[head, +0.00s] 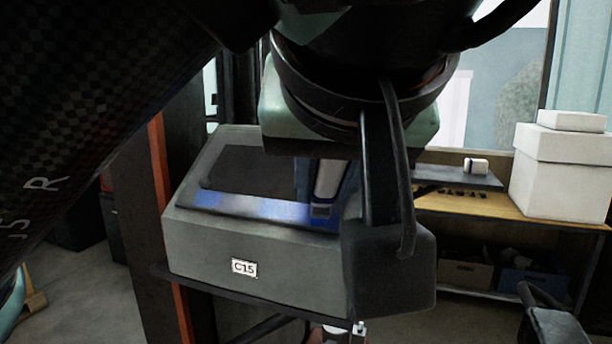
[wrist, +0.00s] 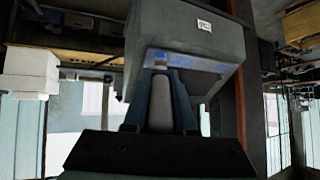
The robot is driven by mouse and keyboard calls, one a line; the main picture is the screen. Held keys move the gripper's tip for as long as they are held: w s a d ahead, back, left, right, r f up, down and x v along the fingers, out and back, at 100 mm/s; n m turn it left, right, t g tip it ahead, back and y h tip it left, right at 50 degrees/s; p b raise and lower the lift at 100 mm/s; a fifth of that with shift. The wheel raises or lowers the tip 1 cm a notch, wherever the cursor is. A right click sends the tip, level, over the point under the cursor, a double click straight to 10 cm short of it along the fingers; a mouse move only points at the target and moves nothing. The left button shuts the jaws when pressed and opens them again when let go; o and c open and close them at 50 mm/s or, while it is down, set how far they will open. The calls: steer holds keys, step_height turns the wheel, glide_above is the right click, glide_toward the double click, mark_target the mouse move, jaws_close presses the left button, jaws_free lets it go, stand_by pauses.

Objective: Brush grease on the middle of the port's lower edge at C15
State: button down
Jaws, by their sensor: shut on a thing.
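A grey housing (head: 255,250) carries a C15 label (head: 244,267) and has a dark port (head: 250,170) with a sloping lower edge (head: 262,210) showing blue streaks and a paler middle. The housing and blue-marked edge (wrist: 200,63) also show upside down in the wrist view. My gripper (head: 325,208), with blue fingers, is shut on a pale-handled brush (head: 328,180), also seen in the wrist view (wrist: 160,98). The brush tip is at or close to the port's edge, right of its middle in the head view; contact and bristles cannot be made out.
An orange-and-dark post (head: 160,220) stands just left of the housing. A wooden bench (head: 480,205) with white boxes (head: 562,170) and a small white roll (head: 475,165) is behind on the right. My arm covers the upper part of the head view.

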steer(key=w+a+p, duration=0.1)
steer(key=w+a, duration=0.2)
steer(key=a, duration=0.5)
steer(key=w+a+p, duration=0.1)
steer(key=w+a, duration=0.1)
steer(key=a, duration=0.5)
steer(key=shift+w+a, duration=0.4)
stand_by(1.2)
steer(key=s+a+r+p, duration=0.1)
steer(key=s+r+p, duration=0.1)
steer(key=s+r, duration=0.1)
steer(key=shift+s+r+p, duration=0.25)
steer(key=shift+r+p, duration=0.15)
steer(key=shift+r, duration=0.5)
steer(key=shift+a+r, duration=0.1)
steer(key=shift+s+a+r, duration=0.15)
steer(key=shift+s+r, duration=0.3)
steer(key=shift+r, duration=0.1)
steer(key=shift+s+a+r, duration=0.15)
steer(key=shift+s+r, duration=0.25)
steer(key=shift+r, duration=0.15)
